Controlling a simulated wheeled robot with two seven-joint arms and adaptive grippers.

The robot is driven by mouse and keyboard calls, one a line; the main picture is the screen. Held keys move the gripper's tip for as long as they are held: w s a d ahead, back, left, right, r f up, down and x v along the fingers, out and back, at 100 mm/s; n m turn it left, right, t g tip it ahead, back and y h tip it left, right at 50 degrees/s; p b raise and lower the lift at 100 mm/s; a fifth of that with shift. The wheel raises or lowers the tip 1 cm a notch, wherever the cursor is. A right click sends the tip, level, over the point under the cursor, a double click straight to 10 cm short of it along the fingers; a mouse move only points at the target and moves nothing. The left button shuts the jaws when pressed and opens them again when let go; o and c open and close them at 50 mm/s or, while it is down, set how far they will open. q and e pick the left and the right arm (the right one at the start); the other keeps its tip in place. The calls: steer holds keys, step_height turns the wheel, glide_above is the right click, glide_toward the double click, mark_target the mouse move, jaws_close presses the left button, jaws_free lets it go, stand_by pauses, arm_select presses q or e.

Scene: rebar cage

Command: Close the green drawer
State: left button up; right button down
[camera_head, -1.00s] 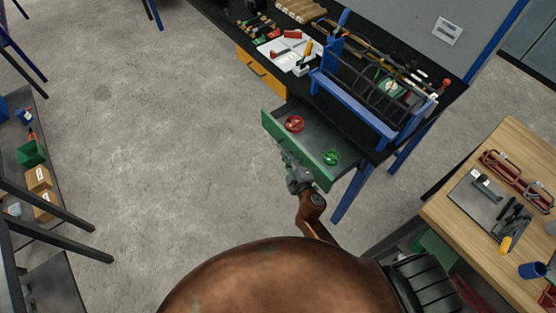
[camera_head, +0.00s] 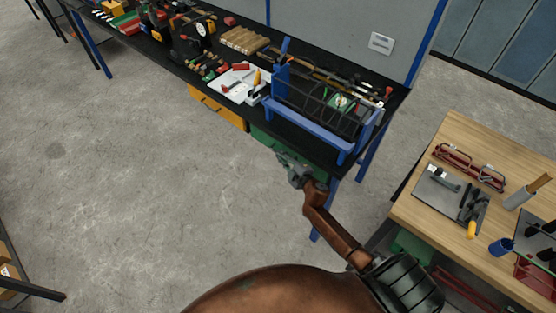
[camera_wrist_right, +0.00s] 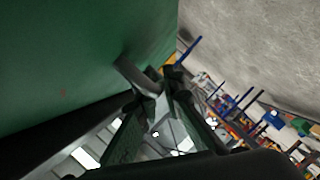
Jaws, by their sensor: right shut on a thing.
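The green drawer (camera_head: 264,139) sits under the black workbench. In the head view only a strip of its green front shows below the bench edge, beside the yellow drawer, and no open interior is visible. My right gripper (camera_head: 283,158) is at the drawer front. In the right wrist view the green front (camera_wrist_right: 70,60) fills the upper left, and the handle (camera_wrist_right: 137,74) meets my right gripper's fingers (camera_wrist_right: 150,92), which are shut on it. My left gripper is not in view.
The yellow drawer (camera_head: 216,107) is to the left under the same workbench (camera_head: 150,48). A blue rack with a dark bar cage (camera_head: 318,115) stands on top. A wooden table (camera_head: 410,205) with tools is at right. Open concrete floor lies at left.

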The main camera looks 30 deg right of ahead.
steer(key=shift+d, duration=0.3)
steer(key=c, duration=2.3)
jaws_free()
steer(key=shift+d, duration=0.1)
steer(key=shift+s, duration=0.15)
steer(key=v, duration=1.1)
steer(key=shift+s+r, duration=0.15)
steer(key=shift+s, duration=0.15)
